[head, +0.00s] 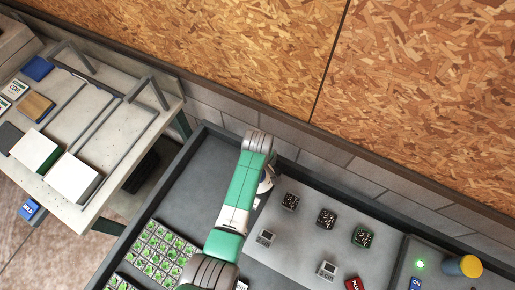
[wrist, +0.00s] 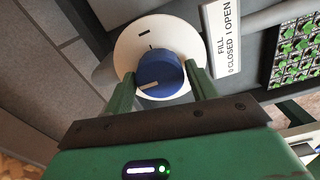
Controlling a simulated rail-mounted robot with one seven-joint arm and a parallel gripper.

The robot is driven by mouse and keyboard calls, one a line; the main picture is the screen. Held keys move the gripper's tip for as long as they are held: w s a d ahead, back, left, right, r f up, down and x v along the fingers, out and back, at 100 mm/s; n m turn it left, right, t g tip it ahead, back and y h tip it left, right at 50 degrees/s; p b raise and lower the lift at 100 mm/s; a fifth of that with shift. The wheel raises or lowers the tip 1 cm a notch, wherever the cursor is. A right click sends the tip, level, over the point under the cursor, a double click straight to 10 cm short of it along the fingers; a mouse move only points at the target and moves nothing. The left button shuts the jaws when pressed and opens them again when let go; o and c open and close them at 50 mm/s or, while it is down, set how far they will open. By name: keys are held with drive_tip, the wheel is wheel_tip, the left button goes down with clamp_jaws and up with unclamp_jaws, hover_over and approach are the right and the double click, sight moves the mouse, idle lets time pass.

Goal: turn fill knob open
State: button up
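The blue fill knob (wrist: 158,72) sits on a round white dial plate (wrist: 128,45) in the wrist view. A pale pointer line on the knob points to the lower left, and a dark mark is on the upper part of the plate. A white label (wrist: 222,40) beside it reads "FILL 0 CLOSED I OPEN". My gripper (wrist: 162,80) has one green finger on each side of the knob. The fingers look apart from it, with narrow gaps, though contact is hard to tell. In the head view my arm hides the knob, and the gripper is mostly hidden.
In the head view, a seedling tray (head: 158,252) lies left of my arm, and several dark soil cubes (head: 327,218) stand on the grey panel at right. A side table (head: 122,140) is at left. A yellow knob (head: 470,266) is at far right. A board wall rises behind.

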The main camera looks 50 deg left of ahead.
drive_tip(key=c, duration=0.6)
drive_tip(key=shift+o, duration=0.2)
drive_tip(key=m+p, duration=0.1)
drive_tip(key=m, duration=0.2)
drive_tip(key=shift+r+m, duration=0.1)
drive_tip(key=shift+m, duration=0.3)
drive_tip(key=m, duration=0.3)
drive_tip(key=shift+m+p, duration=0.3)
drive_tip(key=shift+p, duration=0.1)
drive_tip(key=m, duration=0.5)
drive_tip(key=shift+p, duration=0.35)
drive_tip(key=shift+m, duration=2.7)
